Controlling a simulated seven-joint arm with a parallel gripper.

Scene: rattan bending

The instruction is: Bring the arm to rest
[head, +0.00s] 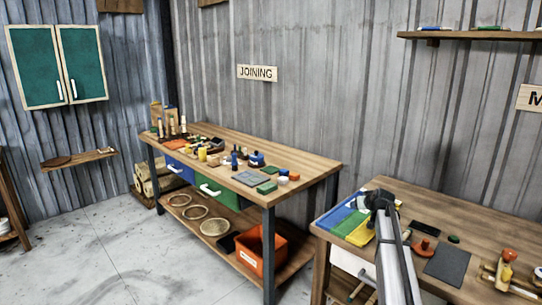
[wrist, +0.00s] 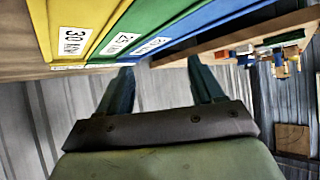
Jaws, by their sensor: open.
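My gripper (wrist: 160,68) is open, with its two dark teal fingers spread apart and nothing between them in the wrist view. In the head view my arm reaches in from the lower right over the right workbench (head: 440,205), and its dark far end is beside the coloured trays; the fingers cannot be made out there. The trays are blue (head: 333,218), green (head: 347,226) and yellow (head: 360,236). In the wrist view, which looks tilted, the yellow tray (wrist: 60,12) carries a "30 MIN" label, with the green tray (wrist: 140,28) and blue tray (wrist: 195,18) beside it.
The right bench also holds a dark grey pad (head: 448,264), a red-orange piece (head: 424,249) and wooden tools. A longer bench (head: 300,160) stands left, with tools on top and an orange crate (head: 262,250) below. Open concrete floor (head: 120,255) lies at left.

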